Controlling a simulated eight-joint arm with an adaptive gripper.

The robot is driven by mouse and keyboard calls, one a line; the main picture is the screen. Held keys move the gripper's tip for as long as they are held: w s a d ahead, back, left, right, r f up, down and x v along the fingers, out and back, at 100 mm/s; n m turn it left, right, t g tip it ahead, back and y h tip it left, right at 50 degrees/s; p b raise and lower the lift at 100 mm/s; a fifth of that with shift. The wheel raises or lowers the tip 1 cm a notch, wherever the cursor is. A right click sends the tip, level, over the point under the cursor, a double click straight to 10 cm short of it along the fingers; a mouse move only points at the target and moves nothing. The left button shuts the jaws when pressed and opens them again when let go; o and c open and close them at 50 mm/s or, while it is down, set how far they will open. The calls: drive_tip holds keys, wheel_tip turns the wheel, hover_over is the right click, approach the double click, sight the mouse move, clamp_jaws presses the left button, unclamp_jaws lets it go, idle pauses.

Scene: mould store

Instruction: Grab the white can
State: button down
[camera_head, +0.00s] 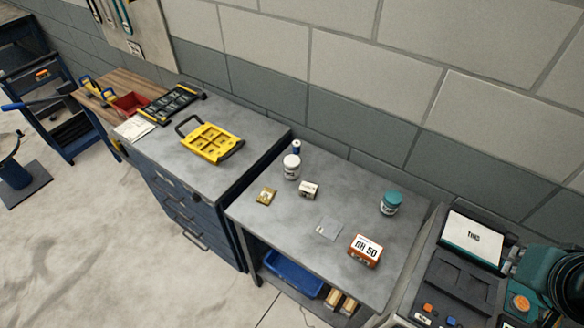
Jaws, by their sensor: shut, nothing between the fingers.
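A white can (291,168) with a dark label stands upright on the grey metal table (300,222), near its back left corner. A small blue can (296,147) with a light top stands just behind it. A small pale box (308,190) sits to its front right. A white jar with a teal lid (390,202) stands farther right on the same table. My gripper is not in view.
A small yellowish packet (266,196), a flat grey piece (329,229) and an orange-and-white box (365,250) lie on the table. The taller cabinet (150,150) at left holds a yellow organiser (210,142). A machine (455,280) borders the right side; a wall rises behind.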

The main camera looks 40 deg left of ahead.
drive_tip(key=c, duration=1.5)
unclamp_jaws()
